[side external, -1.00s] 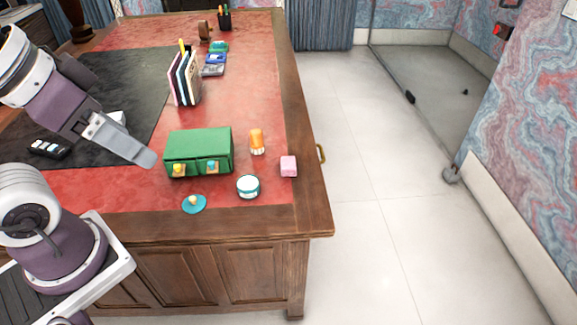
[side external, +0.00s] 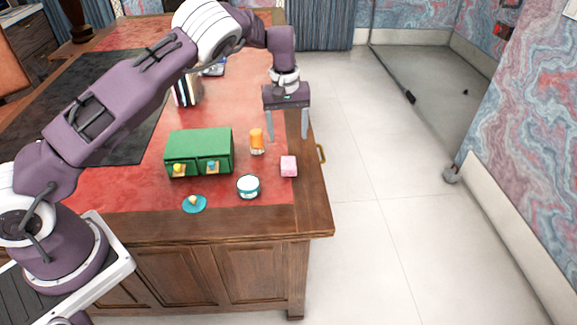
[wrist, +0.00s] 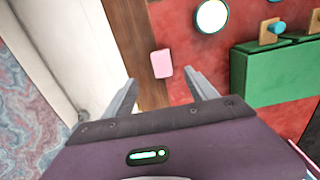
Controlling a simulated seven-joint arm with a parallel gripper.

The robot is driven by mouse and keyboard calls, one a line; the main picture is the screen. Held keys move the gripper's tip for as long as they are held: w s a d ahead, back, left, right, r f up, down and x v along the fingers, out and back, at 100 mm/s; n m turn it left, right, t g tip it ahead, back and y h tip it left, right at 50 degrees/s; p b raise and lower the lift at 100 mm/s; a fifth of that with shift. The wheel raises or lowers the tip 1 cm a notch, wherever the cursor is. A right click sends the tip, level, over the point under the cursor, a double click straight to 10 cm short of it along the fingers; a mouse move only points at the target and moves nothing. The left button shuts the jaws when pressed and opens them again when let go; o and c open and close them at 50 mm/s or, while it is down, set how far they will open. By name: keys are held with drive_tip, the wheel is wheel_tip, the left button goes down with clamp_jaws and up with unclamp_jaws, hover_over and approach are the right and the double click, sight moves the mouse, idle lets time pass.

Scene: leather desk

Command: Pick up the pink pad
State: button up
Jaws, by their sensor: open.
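The pink pad (side external: 288,166) is a small pink block lying on the red leather near the desk's right edge. In the wrist view the pink pad (wrist: 162,63) shows ahead of my fingertips, between their lines. My gripper (side external: 287,137) points down above the right side of the desk, behind and above the pad. Its two fingers are apart and empty in the wrist view (wrist: 160,82). They do not touch the pad.
A white-topped round container (side external: 248,186) stands left of the pad, and an orange object (side external: 257,141) behind it. A green drawer box (side external: 199,151) is farther left. A teal disc with a knob (side external: 194,204) lies in front. The wooden desk edge (side external: 311,190) is just right of the pad.

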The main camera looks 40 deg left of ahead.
sight(289, 164)
wheel_tip(289, 164, down, 11)
drive_tip(key=shift+w+d+r, duration=0.1)
drive_tip(key=c, duration=1.4)
wheel_tip(289, 164, up, 10)
drive_tip(key=shift+r, duration=0.1)
clamp_jaws()
drive_tip(key=o, duration=0.6)
unclamp_jaws()
drive_tip(key=c, duration=0.5)
